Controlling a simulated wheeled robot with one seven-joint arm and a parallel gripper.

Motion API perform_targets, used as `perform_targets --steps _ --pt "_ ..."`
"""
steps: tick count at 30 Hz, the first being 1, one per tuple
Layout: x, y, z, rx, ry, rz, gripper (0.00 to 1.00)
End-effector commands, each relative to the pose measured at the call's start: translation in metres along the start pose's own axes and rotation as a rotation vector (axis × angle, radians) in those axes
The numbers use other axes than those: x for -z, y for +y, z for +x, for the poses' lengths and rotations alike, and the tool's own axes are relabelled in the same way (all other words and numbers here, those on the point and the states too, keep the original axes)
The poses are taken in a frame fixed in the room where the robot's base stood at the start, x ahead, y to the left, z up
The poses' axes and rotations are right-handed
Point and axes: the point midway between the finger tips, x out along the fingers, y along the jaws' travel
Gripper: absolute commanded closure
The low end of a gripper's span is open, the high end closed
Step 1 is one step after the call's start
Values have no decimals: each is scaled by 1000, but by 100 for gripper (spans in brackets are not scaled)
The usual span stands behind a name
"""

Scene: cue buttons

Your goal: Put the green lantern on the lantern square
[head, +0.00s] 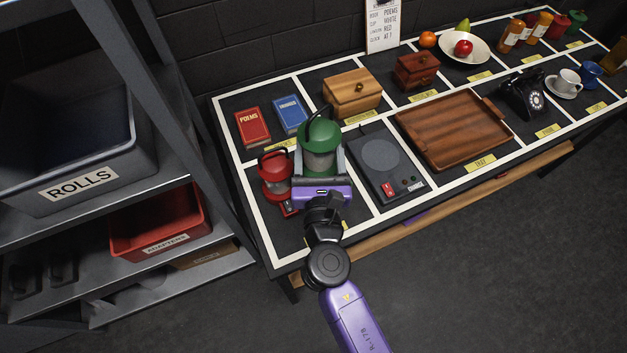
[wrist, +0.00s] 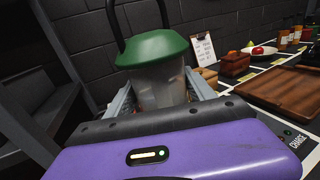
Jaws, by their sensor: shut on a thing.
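The green lantern (head: 320,147) has a green cap, a dark handle and a clear glass body. My gripper (head: 320,170) is shut on it, with a finger on each side of the glass; the wrist view also shows the green lantern (wrist: 158,70) between the fingers. It looks upright; my gripper hides its base, so I cannot tell whether it touches the table. A red lantern (head: 275,175) stands just left of it, in the front-left square. That square's yellow label is mostly hidden behind my arm, so I cannot read it.
A charger plate (head: 383,160) lies close to the right, with a wooden tray (head: 455,128) beyond it. Red and blue books (head: 253,126) and a wooden box (head: 352,93) stand behind. A shelf with bins (head: 160,222) stands at the left. The floor at front right is clear.

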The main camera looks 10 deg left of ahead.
Motion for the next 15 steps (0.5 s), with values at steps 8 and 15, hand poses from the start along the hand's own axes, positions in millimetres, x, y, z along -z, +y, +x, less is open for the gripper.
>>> perform_targets --steps 8,15 --pt "57 2 0 -4 0 -3 100" --pt "96 2 0 -2 -3 -2 100"
